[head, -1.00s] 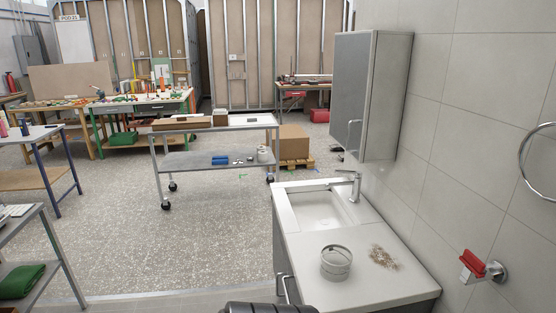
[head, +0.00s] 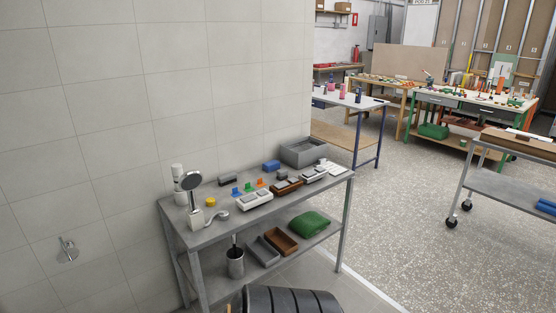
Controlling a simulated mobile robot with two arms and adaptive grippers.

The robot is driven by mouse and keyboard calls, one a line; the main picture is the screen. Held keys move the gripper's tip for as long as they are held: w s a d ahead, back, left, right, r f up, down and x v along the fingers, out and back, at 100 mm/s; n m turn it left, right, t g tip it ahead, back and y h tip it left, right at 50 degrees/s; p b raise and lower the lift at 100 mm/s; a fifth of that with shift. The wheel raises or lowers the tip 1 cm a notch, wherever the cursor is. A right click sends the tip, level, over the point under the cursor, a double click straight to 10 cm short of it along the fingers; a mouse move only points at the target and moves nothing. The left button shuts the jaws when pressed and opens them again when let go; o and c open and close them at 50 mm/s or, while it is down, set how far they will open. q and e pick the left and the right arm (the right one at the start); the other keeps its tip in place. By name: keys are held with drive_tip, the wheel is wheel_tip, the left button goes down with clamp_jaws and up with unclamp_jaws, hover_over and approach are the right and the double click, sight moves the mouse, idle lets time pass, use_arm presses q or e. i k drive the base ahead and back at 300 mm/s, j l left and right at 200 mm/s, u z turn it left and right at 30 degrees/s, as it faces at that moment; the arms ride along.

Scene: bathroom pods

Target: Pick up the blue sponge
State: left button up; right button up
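A blue block (head: 271,166) that looks like the blue sponge lies on the top of a grey metal table (head: 180,240) against the tiled wall. It sits toward the back, just left of a grey open bin. Another blue item (head: 546,206) lies on the lower shelf of a wheeled cart at the right edge; it is too cut off to tell what it is. Neither of my grippers shows in the head view.
A green cloth (head: 309,224) lies on the lower shelf. The speckled floor right of the table is clear.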

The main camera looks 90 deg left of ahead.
sight(273, 165)
drive_tip(key=j+u, duration=0.2)
drive_tip(key=u, duration=0.25)
drive_tip(key=k+j+u, duration=0.1)
drive_tip(key=j+u, duration=0.15)
drive_tip(key=u, duration=0.2)
drive_tip(key=j+u, duration=0.2)
drive_tip(key=u, duration=0.2)
drive_tip(key=j+u, duration=0.25)
drive_tip(key=u, duration=0.2)
drive_tip(key=i+j+u, duration=0.1)
drive_tip(key=u, duration=0.35)
drive_tip(key=i+j+u, duration=0.15)
drive_tip(key=u, duration=0.3)
drive_tip(key=j, duration=0.1)
